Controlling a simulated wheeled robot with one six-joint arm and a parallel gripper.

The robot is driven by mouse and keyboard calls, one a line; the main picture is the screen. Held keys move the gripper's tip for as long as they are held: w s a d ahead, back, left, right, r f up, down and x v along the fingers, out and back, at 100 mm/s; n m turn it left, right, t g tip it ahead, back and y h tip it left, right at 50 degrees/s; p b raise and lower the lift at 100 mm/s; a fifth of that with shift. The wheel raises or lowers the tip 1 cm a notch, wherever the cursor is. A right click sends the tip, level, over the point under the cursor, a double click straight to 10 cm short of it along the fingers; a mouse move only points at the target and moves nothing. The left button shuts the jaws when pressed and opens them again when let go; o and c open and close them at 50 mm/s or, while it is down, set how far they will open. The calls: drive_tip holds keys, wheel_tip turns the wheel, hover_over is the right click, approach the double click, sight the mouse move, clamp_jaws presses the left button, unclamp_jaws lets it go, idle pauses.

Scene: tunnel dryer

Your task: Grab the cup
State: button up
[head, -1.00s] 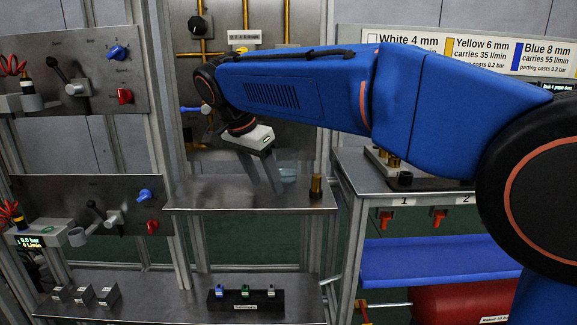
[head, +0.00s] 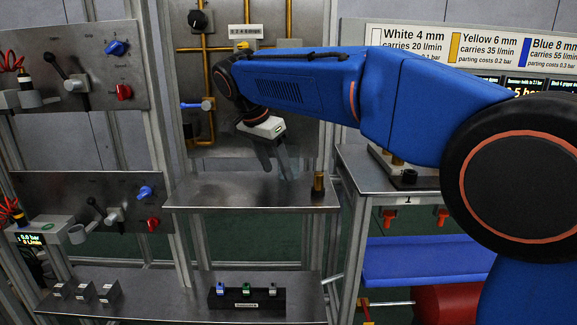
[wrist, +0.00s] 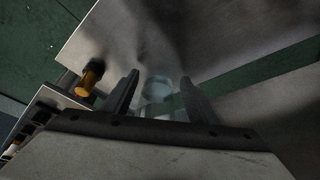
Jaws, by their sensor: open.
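A clear, pale bluish cup (wrist: 155,88) shows faintly in the wrist view, near the edge of the steel shelf. My gripper (wrist: 159,78) is open, with one finger on each side of the cup in that picture. I cannot tell how far beyond or between the fingertips it stands, and no contact shows. In the head view my gripper (head: 275,170) points down over the steel shelf (head: 220,193). The cup cannot be made out there now, lying behind or close to the fingers.
A steel panel with pipes and a blue-handled valve (head: 205,104) rises behind. The shelf's left part is clear. A black block (head: 246,298) sits lower down.

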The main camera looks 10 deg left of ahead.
drive_tip(key=w, duration=0.1)
drive_tip(key=w+d, duration=0.2)
drive_tip(key=w, duration=0.1)
drive_tip(key=shift+d+f, duration=0.1)
drive_tip(key=shift+d, duration=0.15)
drive_tip(key=shift+w+f, duration=0.1)
drive_tip(key=shift+f, duration=0.4)
drive_tip(key=shift+c, duration=0.3)
drive_tip(key=c, duration=0.7)
drive_tip(key=shift+r, duration=0.1)
drive_tip(key=shift+c, duration=0.2)
